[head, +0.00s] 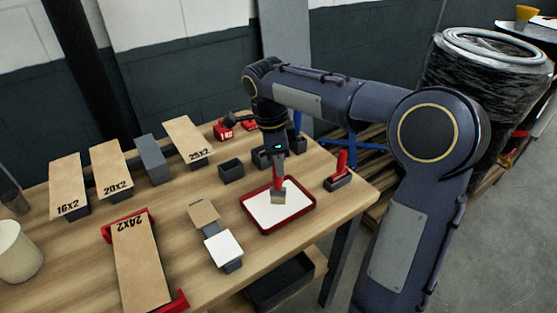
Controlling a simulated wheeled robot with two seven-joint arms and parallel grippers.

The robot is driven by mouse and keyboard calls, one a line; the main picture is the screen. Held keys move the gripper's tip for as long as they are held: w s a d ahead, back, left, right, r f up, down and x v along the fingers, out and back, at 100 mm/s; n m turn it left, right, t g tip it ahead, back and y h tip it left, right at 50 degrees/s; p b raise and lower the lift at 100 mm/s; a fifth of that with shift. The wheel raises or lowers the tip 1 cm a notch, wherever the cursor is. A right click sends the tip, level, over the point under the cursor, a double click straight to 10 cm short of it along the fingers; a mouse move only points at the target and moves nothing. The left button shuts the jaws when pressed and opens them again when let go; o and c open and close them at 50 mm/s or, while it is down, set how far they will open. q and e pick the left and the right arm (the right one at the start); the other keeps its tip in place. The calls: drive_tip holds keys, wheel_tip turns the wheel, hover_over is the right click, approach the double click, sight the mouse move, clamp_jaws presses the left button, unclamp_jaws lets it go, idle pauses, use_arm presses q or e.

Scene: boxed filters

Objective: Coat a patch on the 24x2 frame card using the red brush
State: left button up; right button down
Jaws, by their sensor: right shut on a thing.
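The 24x2 frame card (141,266) lies at the front left of the table, brown, between red end pieces. No coated patch can be made out on it. My right gripper (273,153) is shut on the red brush (278,177), above the red-rimmed tray (303,210) with a white surface. The brush points down, its pale bristle end over the white; whether it touches is hard to tell. The gripper's fingertips are small and partly hidden. My left gripper is out of view.
Cards marked 16x2 (69,183), 20x2 (111,167) and 25x2 (187,138) stand along the back. A white-topped block (223,247) sits between card and tray. A red-handled tool (340,170) stands right of the tray. A pale cup (17,252) is far left.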

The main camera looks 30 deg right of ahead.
drive_tip(key=shift+f, duration=0.4)
drive_tip(key=shift+f, duration=0.1)
idle(1.1)
wheel_tip(320, 180, up, 7)
drive_tip(key=p, duration=0.6)
drive_tip(key=shift+s, duration=0.1)
idle(0.9)
